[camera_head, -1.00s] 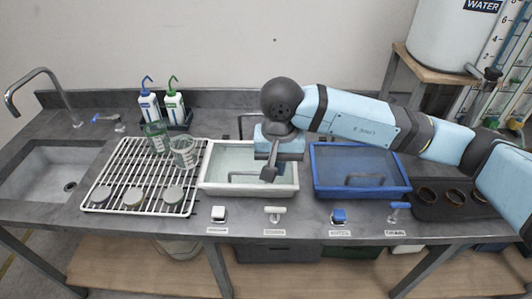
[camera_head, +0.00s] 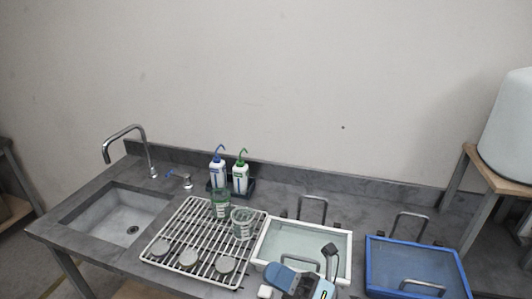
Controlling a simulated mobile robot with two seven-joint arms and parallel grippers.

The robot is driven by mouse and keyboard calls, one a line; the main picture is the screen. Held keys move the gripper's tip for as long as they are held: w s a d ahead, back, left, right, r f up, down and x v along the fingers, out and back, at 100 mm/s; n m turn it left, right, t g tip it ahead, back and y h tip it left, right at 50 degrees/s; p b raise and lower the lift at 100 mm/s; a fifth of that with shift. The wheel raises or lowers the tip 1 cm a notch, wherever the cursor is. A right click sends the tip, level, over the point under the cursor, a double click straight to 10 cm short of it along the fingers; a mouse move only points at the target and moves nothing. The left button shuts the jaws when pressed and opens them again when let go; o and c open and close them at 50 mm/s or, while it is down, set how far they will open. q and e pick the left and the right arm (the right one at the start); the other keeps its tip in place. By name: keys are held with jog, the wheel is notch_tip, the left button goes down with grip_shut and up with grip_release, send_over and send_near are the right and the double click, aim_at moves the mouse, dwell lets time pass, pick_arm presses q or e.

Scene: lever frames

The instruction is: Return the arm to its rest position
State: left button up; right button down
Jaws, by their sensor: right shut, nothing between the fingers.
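My right arm shows only as light blue and dark links at the bottom edge. My right gripper (camera_head: 329,251) is a small dark shape over the white-rimmed basin (camera_head: 259,240). Its fingers are shut with nothing between them, apart from the rack and its glassware. Most of the right arm is below the picture. My left arm and gripper do not show.
A wire rack (camera_head: 184,227) holds two glass beakers and several round grey pieces. Two wash bottles (camera_head: 240,178) stand behind it. A blue-rimmed basin (camera_head: 412,242) lies at right, a sink (camera_head: 112,212) with a faucet (camera_head: 146,150) at left.

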jog(key=w+d+f+m+t+h+p, duration=0.1)
jog(key=d+f+m+t+h, duration=0.3)
jog(key=m, duration=0.4)
jog(key=w+d+f+m+t+h, duration=0.1)
jog(key=d+f+m+t+h, duration=0.2)
jog(key=m+t, duration=0.4)
jog(key=s+d+f+m+g+h, duration=0.2)
jog(key=s+d+f+m+h, duration=0.1)
jog(key=f+m, duration=0.3)
jog(key=s+d+f+m+g+h+p, duration=0.1)
jog(key=s+d+f+m+g+h, duration=0.2)
jog(key=s+d+f+m+h, duration=0.1)
jog(key=s+d+f+m+g+h+p, duration=0.1)
jog(key=s+d+f+m+g+h, duration=0.1)
jog(key=s+f+m+h, duration=0.3)
notch_tip(320, 180, down, 5)
jog(key=s+d+m, duration=0.1)
jog(key=m, duration=0.3)
jog(key=shift+s+d+r, duration=0.15)
jog(key=shift+s+d, duration=0.2)
jog(key=shift+d, duration=0.05)
